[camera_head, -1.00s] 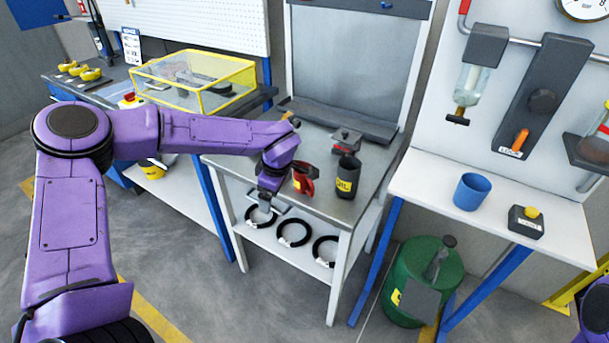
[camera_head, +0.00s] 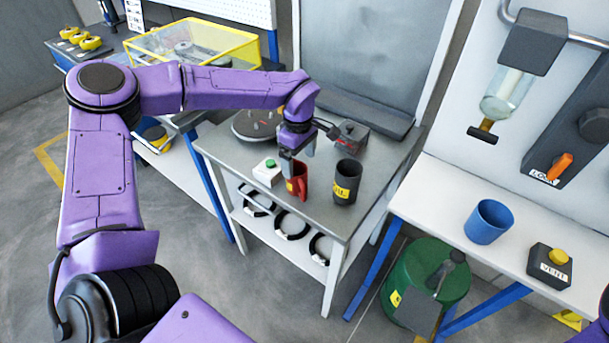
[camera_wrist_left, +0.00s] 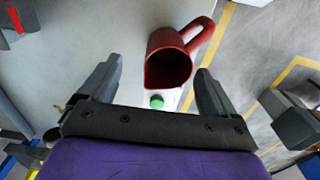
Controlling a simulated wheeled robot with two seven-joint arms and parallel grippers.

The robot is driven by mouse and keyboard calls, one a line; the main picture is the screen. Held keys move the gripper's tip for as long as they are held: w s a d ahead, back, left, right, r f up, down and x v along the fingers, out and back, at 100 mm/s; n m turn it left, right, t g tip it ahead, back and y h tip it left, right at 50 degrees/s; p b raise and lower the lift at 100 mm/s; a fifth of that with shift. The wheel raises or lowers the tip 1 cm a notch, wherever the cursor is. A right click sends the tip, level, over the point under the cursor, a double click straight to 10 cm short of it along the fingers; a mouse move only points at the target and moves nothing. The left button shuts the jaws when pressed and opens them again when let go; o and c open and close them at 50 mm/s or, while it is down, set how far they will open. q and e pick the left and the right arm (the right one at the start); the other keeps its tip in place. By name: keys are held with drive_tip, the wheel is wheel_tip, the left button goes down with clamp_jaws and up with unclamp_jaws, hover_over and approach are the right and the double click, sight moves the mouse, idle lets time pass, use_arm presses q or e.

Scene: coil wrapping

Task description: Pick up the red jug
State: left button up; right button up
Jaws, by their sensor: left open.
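The red jug (camera_head: 299,184) stands on the grey metal table, near its front edge. My left gripper (camera_head: 293,163) is just above and beside it in the head view and partly covers it. In the left wrist view, the jug (camera_wrist_left: 168,62) shows its dark open mouth, with its handle to the upper right. There the left gripper's fingers (camera_wrist_left: 158,68) are spread, and the jug appears between and beyond the fingertips. No grip on the jug shows. My right gripper is out of view; only a bit of purple arm shows at the right edge.
A dark can with a yellow label (camera_head: 346,182) stands close right of the jug. A white box with a green button (camera_head: 268,172) is close left. A dark device (camera_head: 347,139) and a round grey plate (camera_head: 256,124) are behind. Black rings (camera_head: 291,225) lie on the lower shelf.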

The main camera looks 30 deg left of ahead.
sight(297, 180)
use_arm(q)
drive_tip(key=f, duration=0.2)
drive_tip(key=f+p, duration=0.1)
drive_tip(key=f, duration=0.2)
drive_tip(key=s+f+p, duration=0.1)
drive_tip(key=f, duration=0.1)
drive_tip(key=shift+f, duration=0.6)
drive_tip(key=c, duration=1.1)
drive_tip(key=shift+r, duration=0.1)
